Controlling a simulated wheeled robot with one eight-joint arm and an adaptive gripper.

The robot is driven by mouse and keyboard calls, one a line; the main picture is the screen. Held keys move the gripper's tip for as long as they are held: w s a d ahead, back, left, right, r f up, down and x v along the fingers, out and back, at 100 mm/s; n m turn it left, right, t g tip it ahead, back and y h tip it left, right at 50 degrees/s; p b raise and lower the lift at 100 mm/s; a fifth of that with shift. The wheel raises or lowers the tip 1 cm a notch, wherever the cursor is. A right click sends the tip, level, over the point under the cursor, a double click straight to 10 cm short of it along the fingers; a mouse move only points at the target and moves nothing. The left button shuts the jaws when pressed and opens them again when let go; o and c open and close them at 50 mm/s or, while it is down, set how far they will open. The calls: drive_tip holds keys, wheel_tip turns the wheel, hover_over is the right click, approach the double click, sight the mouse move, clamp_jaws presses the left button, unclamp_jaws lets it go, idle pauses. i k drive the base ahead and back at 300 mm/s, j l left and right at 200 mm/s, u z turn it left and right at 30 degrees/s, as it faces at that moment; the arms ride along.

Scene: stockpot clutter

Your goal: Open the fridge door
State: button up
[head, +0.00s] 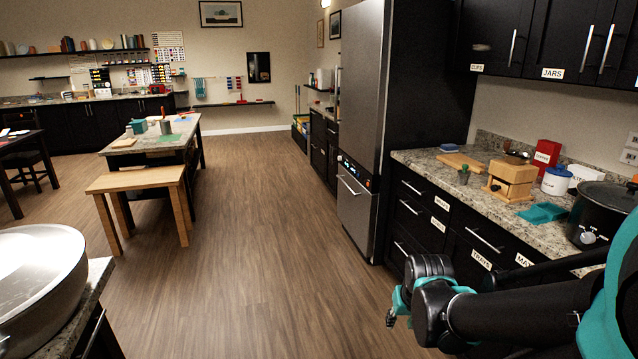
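The fridge (362,95) is a tall stainless-steel unit with dark sides, standing right of centre against the right wall. Its front faces left and is seen at a steep angle. The large upper door looks shut, and a long vertical handle (338,95) shows along its far edge. Below it are a small lit panel (356,172) and a lower steel front with a bar handle (349,185). My gripper (391,318) is low at the lower right, nearer than the fridge and apart from it. Its fingertips are small and partly hidden by the wrist, so its opening is unclear.
The wooden floor (260,230) in front of the fridge is clear. A granite counter (420,158) with drawers, a wooden box (510,180) and a black stockpot (597,210) runs along the right. A bench (140,180) stands left, and a large bowl (40,285) is near left.

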sight(366, 30)
drive_tip(key=i+u, duration=0.25)
drive_tip(key=i, duration=1.65)
